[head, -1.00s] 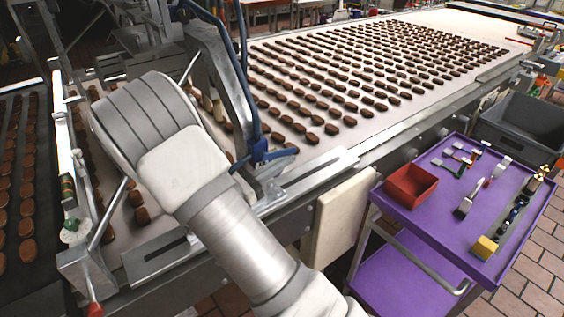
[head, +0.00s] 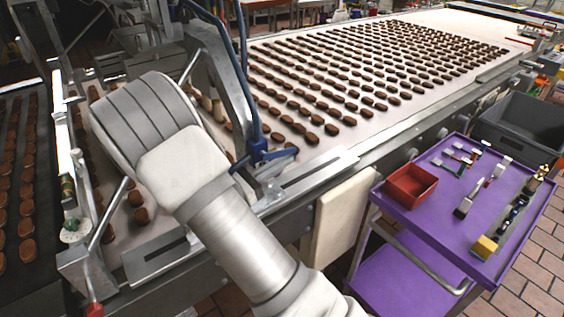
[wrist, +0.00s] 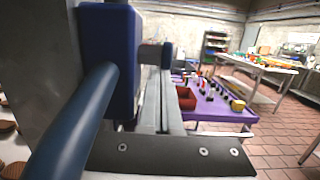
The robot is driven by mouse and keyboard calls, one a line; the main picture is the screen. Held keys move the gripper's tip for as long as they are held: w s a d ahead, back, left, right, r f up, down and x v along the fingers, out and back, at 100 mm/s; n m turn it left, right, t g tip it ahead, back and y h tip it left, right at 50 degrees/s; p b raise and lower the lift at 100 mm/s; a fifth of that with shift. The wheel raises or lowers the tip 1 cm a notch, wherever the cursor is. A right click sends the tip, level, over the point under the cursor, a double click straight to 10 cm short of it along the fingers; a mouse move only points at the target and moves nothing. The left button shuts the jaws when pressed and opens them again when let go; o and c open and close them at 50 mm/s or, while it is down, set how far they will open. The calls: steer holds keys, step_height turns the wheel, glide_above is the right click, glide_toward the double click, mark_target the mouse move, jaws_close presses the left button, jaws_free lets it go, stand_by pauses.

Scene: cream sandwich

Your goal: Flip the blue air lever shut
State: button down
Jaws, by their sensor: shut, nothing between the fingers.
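The blue air valve (head: 257,150) sits low on the grey metal frame beside the belt in the head view. A blue lever-like part (head: 281,154) sticks out to its right, close to level. A blue hose (head: 244,70) comes down to the valve from above. In the wrist view a dark blue block (wrist: 110,60) with a blue tube (wrist: 75,125) fills the left side very close, with a smaller blue and grey part (wrist: 154,55) beside it. My gripper is hidden behind my own arm in the head view, and I cannot make out its fingers in the wrist view.
The grey upright frame (head: 218,75) stands close to my arm. A wide belt (head: 400,35) carries rows of brown sweets. A purple cart (head: 430,215) with a red bin (head: 411,184) and tools stands at the right. Tiled floor (head: 530,255) is clear around it.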

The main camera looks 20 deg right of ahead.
steer(key=s+a+f+b, duration=0.2)
steer(key=a+f+b, duration=0.1)
steer(key=a+f, duration=0.6)
steer(key=shift+s+f, duration=0.15)
steer(key=shift+s, duration=0.05)
steer(key=shift+d, duration=0.1)
